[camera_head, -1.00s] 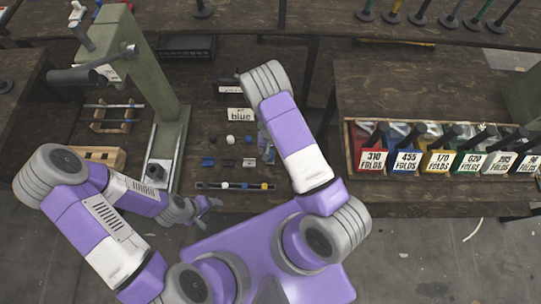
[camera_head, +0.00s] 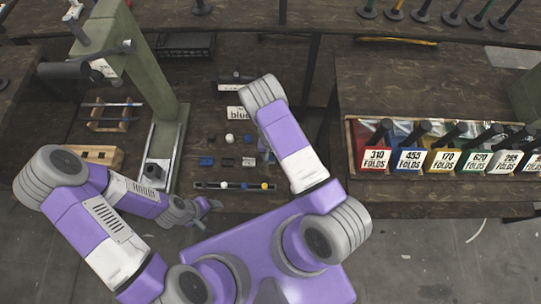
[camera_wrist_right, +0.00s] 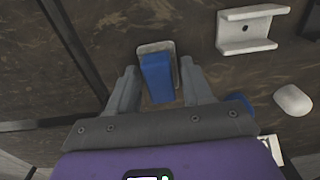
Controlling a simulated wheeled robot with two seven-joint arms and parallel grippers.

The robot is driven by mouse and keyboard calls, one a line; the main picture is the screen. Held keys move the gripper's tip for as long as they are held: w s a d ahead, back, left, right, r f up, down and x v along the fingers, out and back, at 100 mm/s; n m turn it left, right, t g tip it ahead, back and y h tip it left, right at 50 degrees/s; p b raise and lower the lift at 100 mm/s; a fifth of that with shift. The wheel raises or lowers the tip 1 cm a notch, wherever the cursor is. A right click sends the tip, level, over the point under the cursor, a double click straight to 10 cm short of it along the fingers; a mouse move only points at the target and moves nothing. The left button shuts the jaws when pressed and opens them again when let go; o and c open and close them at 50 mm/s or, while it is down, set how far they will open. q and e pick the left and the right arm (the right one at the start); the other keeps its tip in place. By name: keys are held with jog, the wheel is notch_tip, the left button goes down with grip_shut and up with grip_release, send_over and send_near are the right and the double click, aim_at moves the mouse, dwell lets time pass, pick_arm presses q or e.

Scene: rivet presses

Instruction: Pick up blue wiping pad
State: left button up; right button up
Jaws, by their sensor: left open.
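In the right wrist view, the blue wiping pad (camera_wrist_right: 157,78) is a small blue block against a pale grey rectangular holder or backing (camera_wrist_right: 156,48). My right gripper (camera_wrist_right: 160,68) is open, with one finger on each side of the pad and gaps visible between. In the head view, my right gripper (camera_head: 263,152) is mostly hidden behind its own forearm, above the table, and the pad cannot be made out there. My left gripper (camera_head: 212,203) is open and empty near the table's front edge, left of the small parts.
A white bracket (camera_wrist_right: 250,28) and a white rounded piece (camera_wrist_right: 293,100) lie right of the pad in the wrist view. A green press (camera_head: 158,90) stands left. A strip with coloured balls (camera_head: 234,185) lies at the front. Coloured bins (camera_head: 411,150) stand right.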

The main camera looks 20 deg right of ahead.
jog(key=c, duration=0.6)
notch_tip(320, 180, up, 10)
jog(key=p, duration=0.3)
jog(key=shift+c, duration=0.2)
notch_tip(320, 180, up, 22)
jog(key=s+a+f+n, duration=0.1)
jog(key=s+a+n, duration=0.15)
jog(key=n, duration=0.25)
jog(key=f+m+b, duration=0.1)
jog(key=f+b, duration=0.2)
jog(key=f, duration=0.6)
jog(key=w+d+f+m+b, duration=0.1)
jog(key=f+m+b, duration=0.1)
jog(key=f, duration=0.7)
jog(key=w+d+f+m+b, duration=0.1)
jog(key=f+m+b, duration=0.1)
jog(key=f, duration=0.7)
jog(key=shift+w+d+b, duration=0.15)
jog(key=shift+d+b, duration=0.1)
jog(key=shift+b, duration=0.55)
jog(key=shift+f+b, duration=0.75)
jog(key=shift+f, duration=1.2)
